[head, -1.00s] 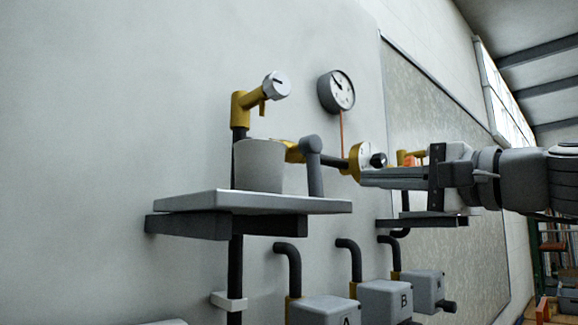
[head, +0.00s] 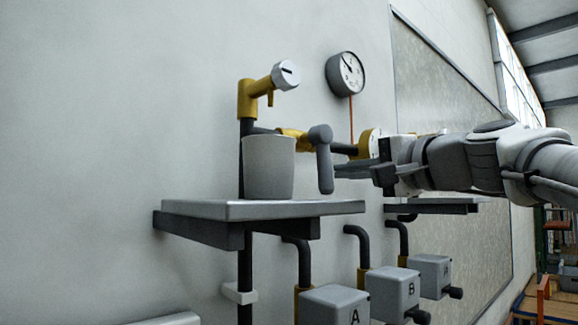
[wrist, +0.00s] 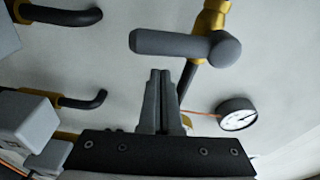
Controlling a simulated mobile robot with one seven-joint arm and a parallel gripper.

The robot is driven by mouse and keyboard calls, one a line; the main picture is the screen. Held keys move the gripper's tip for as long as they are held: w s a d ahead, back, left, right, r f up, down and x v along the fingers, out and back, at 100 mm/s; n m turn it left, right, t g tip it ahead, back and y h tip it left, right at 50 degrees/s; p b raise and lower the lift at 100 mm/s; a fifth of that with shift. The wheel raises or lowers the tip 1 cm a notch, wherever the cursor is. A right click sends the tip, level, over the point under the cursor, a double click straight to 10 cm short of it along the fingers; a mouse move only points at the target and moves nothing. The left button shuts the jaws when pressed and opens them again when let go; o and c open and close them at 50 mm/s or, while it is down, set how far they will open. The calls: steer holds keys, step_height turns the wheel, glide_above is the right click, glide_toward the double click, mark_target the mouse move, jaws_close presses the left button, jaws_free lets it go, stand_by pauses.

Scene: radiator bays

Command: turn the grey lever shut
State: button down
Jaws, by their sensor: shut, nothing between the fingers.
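The grey lever (head: 324,165) has a round hub on a yellow valve body (head: 293,137), and its handle hangs down in the head view. In the wrist view the lever (wrist: 175,44) lies across the top, its handle pointing left from the hub. My gripper (head: 340,171) is just right of the handle in the head view. In the wrist view its fingertips (wrist: 161,74) are together and empty, just below the handle. A small gap shows there; I cannot tell the exact distance in depth.
A round gauge (head: 347,72) is on the wall above. Grey boxes marked A (head: 335,307) and B (head: 395,290) sit below.

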mark_target(324, 160)
steer(key=shift+s+a+f, duration=0.15)
steer(key=shift+s+a, duration=0.45)
steer(key=shift+s, duration=0.15)
steer(key=shift+s+a+f+b, duration=0.2)
steer(key=shift+s+a+b, duration=0.35)
steer(key=shift+b, duration=0.25)
steer(key=shift+a, duration=0.1)
